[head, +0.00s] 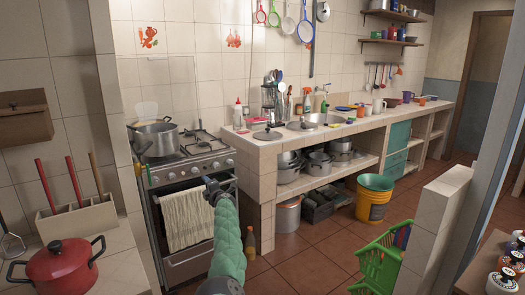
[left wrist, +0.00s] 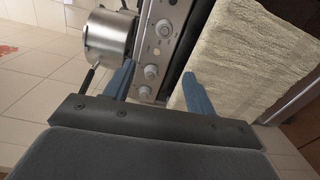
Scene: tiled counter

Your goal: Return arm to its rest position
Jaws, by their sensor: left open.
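My left arm, in a green sleeve (head: 228,245), reaches up from the bottom of the head view. Its dark gripper (head: 217,187) is in front of the stove (head: 190,165), near the oven door and the hanging towel (head: 186,218). In the left wrist view the two blue fingers of the left gripper (left wrist: 159,70) stand apart with nothing between them. The stove knobs (left wrist: 150,72) lie beyond them, with the towel (left wrist: 250,60) to the right. My right gripper is in neither view.
A steel pot (head: 155,138) sits on the stove. A red pot (head: 62,262) stands on the near-left counter. The tiled counter (head: 262,146) with the sink runs right. A green crate (head: 378,265) and a yellow bucket (head: 372,203) are on the floor. Some tiled floor (head: 300,252) is clear.

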